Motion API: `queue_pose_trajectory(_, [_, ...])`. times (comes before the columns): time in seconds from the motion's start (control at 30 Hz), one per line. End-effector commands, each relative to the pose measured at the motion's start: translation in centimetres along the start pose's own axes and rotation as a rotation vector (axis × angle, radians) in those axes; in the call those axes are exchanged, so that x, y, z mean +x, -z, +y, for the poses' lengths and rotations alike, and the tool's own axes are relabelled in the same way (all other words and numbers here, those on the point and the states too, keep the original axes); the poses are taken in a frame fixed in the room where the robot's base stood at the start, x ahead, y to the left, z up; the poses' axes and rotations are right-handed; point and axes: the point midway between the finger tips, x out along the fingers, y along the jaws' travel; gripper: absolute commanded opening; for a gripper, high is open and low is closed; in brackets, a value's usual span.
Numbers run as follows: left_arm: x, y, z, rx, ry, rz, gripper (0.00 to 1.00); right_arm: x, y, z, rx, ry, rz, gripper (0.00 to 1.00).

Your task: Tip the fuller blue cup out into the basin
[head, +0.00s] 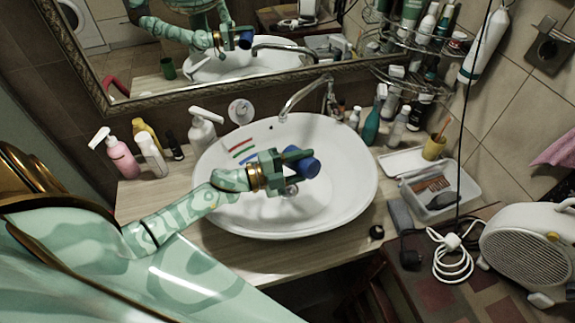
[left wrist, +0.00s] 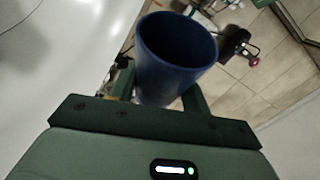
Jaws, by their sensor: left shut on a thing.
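The blue cup (head: 303,167) is in my left gripper (head: 294,165), over the white basin (head: 345,180). The cup is tilted well over in the head view. In the left wrist view the blue cup (left wrist: 175,65) sits between the two fingers, and its inside is dark with no contents visible. Red (head: 240,143), green (head: 243,152) and blue (head: 249,159) sticks lie apart from the cup at the basin's back left. No second blue cup can be made out. My right gripper is not in view.
Pump bottles (head: 121,157) stand left of the basin, and several bottles stand behind its right side. A clear tray (head: 437,199) and a yellow cup (head: 433,148) are at the right. A faucet (head: 305,92) reaches over the basin's back. A mirror (head: 200,55) reflects my arm.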

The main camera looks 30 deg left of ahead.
Motion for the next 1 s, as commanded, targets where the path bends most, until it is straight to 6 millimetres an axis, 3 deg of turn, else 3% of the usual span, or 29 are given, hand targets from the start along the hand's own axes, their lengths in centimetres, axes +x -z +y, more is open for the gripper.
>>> queue_pose_trajectory(0.1, [0.0,0.0,-0.1,-0.008,0.003,0.001,0.23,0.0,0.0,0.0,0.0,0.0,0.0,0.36])
queue_pose_trajectory(0.27, [0.5,0.6,2.0,0.319,-0.128,-0.034,0.23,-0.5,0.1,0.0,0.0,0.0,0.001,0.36])
queue_pose_trajectory(0.47, [0.5,0.6,2.6,0.382,-0.155,-0.042,0.23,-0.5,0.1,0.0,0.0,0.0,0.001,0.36])
queue_pose_trajectory(0.67, [1.3,2.1,3.8,0.557,-0.227,-0.062,0.23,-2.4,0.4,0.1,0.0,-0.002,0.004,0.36])
queue_pose_trajectory(0.83, [1.1,0.8,6.4,0.961,-0.395,-0.114,0.23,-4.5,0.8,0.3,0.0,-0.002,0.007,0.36])
queue_pose_trajectory(1.0, [1.8,1.7,8.1,1.261,-0.516,-0.152,0.23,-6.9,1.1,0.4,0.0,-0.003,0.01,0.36])
